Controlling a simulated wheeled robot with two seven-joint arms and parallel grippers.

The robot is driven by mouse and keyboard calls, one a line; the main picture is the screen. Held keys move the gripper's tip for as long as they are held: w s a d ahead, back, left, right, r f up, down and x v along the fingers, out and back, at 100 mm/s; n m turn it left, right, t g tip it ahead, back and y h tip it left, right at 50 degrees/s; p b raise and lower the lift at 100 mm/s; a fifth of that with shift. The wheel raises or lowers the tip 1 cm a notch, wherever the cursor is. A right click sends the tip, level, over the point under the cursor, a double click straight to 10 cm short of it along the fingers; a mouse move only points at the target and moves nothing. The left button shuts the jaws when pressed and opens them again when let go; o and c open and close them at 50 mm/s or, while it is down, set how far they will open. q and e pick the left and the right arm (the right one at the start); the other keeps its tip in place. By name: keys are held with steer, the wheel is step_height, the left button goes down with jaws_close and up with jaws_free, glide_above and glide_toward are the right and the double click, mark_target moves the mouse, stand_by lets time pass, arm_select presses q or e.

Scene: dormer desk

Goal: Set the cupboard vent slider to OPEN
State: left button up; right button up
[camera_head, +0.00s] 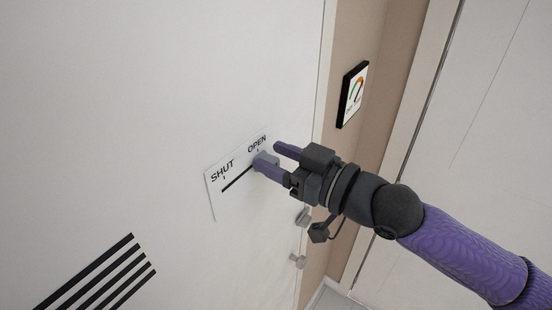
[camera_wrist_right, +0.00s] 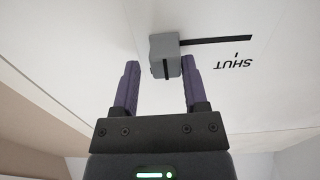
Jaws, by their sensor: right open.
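The vent slider is a white plate (camera_head: 213,196) on the pale cupboard front, with a dark slot (camera_head: 236,179) between the words SHUT and OPEN. Its grey knob (camera_head: 268,157) is at the OPEN end of the slot, partly hidden by a finger. In the right wrist view the knob (camera_wrist_right: 164,58) has the slot running off to its right toward SHUT, with none visible on its left. My right gripper (camera_wrist_right: 160,62) is open, its purple fingers on either side of the knob, the right finger close against it; I cannot tell whether they touch. My left gripper is not in view.
A dark-framed gauge (camera_head: 352,95) hangs on the beige wall to the right. Black vent slats (camera_head: 100,278) are at lower left. The cupboard front left of the plate is clear.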

steer(key=shift+o, duration=0.8)
steer(key=shift+s, duration=0.1)
steer(key=shift+s+d+f, duration=0.1)
steer(key=shift+d, duration=0.1)
steer(key=b+v, duration=0.3)
steer(key=v, duration=0.6)
steer(key=shift+s+b, duration=0.15)
steer(key=shift+b, duration=0.15)
steer(key=shift+d, duration=0.15)
